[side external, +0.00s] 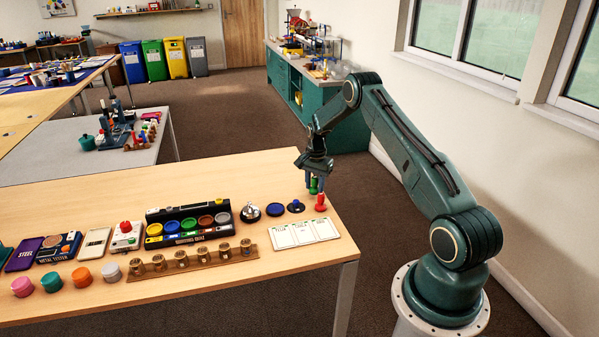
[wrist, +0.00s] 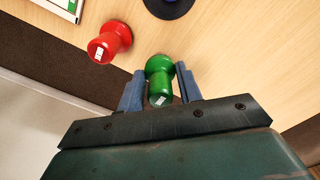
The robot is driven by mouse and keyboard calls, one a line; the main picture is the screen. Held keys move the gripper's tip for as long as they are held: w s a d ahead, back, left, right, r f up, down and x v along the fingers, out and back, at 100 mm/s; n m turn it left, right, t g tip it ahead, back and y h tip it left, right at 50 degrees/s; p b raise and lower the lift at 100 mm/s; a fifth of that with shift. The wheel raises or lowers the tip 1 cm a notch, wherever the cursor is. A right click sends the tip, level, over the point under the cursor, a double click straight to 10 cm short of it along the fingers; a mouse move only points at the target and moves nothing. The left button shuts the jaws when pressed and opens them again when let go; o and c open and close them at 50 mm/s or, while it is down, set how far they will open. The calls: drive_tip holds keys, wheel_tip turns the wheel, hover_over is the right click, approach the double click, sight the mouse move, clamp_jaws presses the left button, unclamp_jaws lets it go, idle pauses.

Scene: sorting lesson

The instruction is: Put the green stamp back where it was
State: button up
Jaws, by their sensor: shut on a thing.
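My gripper (side external: 315,181) is at the right end of the wooden table, pointing down, and is shut on the green stamp (side external: 313,188). In the wrist view the green stamp (wrist: 160,92) sits between the two blue fingers of my gripper (wrist: 160,70), its labelled knob towards the camera. I cannot tell whether its base touches the table. The red stamp (side external: 320,202) stands upright on the table close beside it, also in the wrist view (wrist: 110,42). A blue stamp (side external: 296,205) on a dark round base stands to the left.
A white three-panel card (side external: 304,232) lies in front of the stamps. A blue ink pad (side external: 275,210), a desk bell (side external: 250,212) and a rack of coloured discs (side external: 188,225) are further left. The table's right edge is close to the stamps. The table behind is clear.

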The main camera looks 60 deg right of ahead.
sight(315, 177)
drive_tip(key=shift+f, duration=1.15)
drive_tip(key=shift+f, duration=0.15)
drive_tip(key=o, duration=0.8)
wheel_tip(315, 177, up, 12)
drive_tip(key=shift+r, duration=0.2)
